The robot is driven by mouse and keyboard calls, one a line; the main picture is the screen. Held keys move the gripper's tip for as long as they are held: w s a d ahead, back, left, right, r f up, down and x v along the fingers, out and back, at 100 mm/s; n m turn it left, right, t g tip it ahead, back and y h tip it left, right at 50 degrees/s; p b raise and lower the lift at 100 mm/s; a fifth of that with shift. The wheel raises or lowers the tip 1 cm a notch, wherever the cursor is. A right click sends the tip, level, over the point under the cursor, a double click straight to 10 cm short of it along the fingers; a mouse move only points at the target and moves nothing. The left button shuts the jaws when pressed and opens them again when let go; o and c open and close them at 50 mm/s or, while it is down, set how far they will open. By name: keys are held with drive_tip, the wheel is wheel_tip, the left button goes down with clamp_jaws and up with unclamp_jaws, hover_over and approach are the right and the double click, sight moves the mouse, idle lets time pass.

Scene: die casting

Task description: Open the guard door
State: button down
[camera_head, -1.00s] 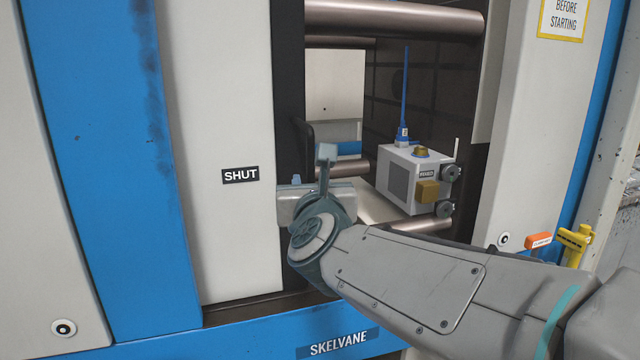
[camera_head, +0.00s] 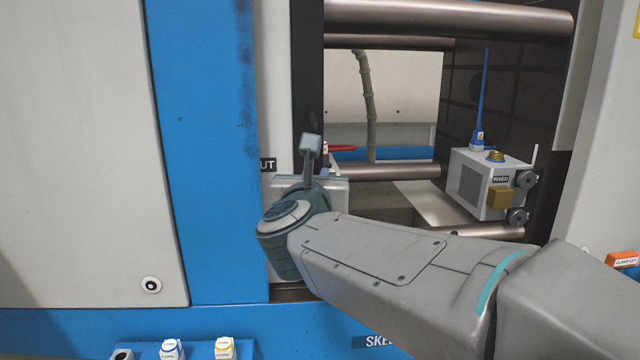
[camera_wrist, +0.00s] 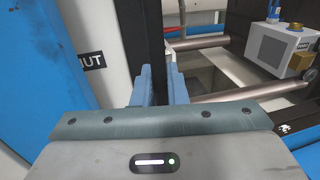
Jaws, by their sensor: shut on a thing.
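The guard door (camera_head: 276,90) is a white panel with a dark leading edge, partly behind the blue post (camera_head: 203,150). The opening to its right is wide. Its SHUT label (camera_head: 267,164) shows only the letters "UT"; the post covers the rest. In the wrist view, the blue fingers of my gripper (camera_wrist: 160,85) are shut on the door's dark upright handle bar (camera_wrist: 153,35). In the head view my wrist hides the fingertips and the grip.
Several control buttons (camera_head: 171,349) are at lower left. An orange tag (camera_head: 622,258) is at right.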

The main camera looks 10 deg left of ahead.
drive_tip(key=shift+s+a, duration=0.1)
drive_tip(key=shift+a, duration=0.15)
drive_tip(key=c, duration=1.6)
unclamp_jaws()
drive_tip(key=shift+a, duration=0.15)
drive_tip(key=shift+o, duration=0.2)
drive_tip(key=s+d+b, duration=0.1)
drive_tip(key=s+b, duration=0.1)
drive_tip(key=s, duration=1.1)
drive_tip(key=shift+s+d+b, duration=0.3)
drive_tip(key=shift+s+d, duration=0.1)
